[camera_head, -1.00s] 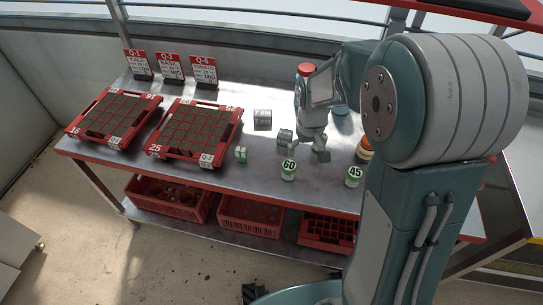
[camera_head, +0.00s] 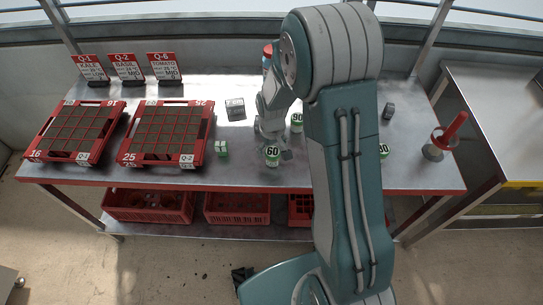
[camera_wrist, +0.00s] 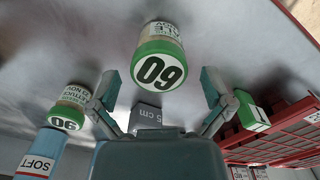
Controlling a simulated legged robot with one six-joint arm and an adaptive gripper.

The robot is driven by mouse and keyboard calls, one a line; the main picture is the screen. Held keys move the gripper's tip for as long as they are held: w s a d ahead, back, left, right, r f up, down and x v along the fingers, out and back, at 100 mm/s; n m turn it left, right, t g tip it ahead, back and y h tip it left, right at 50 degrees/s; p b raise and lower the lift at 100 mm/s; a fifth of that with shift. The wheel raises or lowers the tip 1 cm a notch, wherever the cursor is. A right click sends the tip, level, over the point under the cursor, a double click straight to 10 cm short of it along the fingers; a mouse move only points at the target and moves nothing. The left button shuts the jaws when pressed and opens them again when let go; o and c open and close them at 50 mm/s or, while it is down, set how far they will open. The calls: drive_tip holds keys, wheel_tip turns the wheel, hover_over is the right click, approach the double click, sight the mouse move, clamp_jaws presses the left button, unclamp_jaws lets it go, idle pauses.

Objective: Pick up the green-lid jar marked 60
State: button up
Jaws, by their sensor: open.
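The green-lid jar marked 60 (camera_head: 272,157) stands upright on the metal bench near its front edge. In the wrist view the same jar (camera_wrist: 160,65) shows upside down, its lid reading as 09, centred just beyond the gap between the fingertips. My gripper (camera_head: 273,145) is open and empty, low over the bench right by the jar. In the wrist view my gripper (camera_wrist: 160,85) has its two fingers spread on either side of the jar's lower edge. I cannot tell whether either finger touches it.
Another green-lid jar marked 90 (camera_head: 297,120) stands behind, close to my arm. A third (camera_head: 383,151) is partly hidden by my arm. A small green-and-white block (camera_head: 221,148) and a grey block (camera_head: 235,103) lie left. Red seed trays (camera_head: 203,150) fill the bench's left side.

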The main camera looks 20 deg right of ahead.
sight(272, 151)
drive_tip(key=f, duration=0.2)
drive_tip(key=shift+a+f, duration=0.2)
drive_tip(key=shift+f, duration=0.2)
drive_tip(key=shift+d+f, duration=0.25)
drive_tip(key=shift+f, duration=0.1)
drive_tip(key=shift+d, duration=0.1)
drive_tip(key=c, duration=1.1)
drive_tip(key=shift+a, duration=0.2)
drive_tip(key=shift+c, duration=0.2)
drive_tip(key=shift+r, duration=0.15)
